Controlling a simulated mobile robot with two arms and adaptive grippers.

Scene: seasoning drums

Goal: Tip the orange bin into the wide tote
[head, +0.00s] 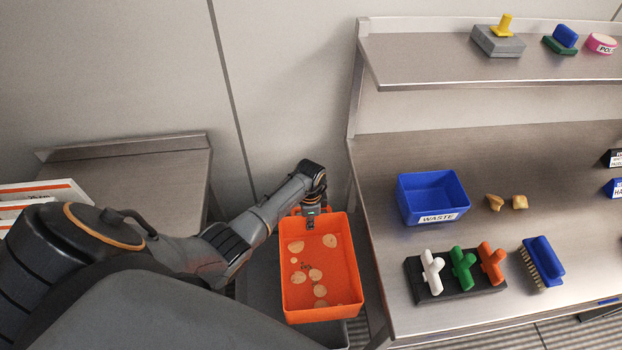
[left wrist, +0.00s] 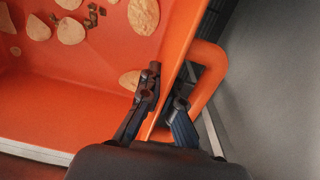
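The orange bin (head: 320,270) is in the middle of the head view, over a grey tote (head: 262,280) whose rim and inside show partly at its left and below it. Several pale round slices and small dark bits lie scattered on the bin's floor. My left gripper (head: 311,214) is at the bin's far wall, by a looped handle. In the left wrist view its fingers (left wrist: 166,92) sit on either side of the orange wall, one inside the bin (left wrist: 85,95) and one outside near the handle (left wrist: 212,75). My right gripper is not in view.
A steel bench on the right holds a blue WASTE bin (head: 432,197), two tan pieces (head: 507,202), a rack of coloured handles (head: 455,275) and a blue brush (head: 543,262). A shelf (head: 440,60) is above. Another steel table (head: 150,165) stands left.

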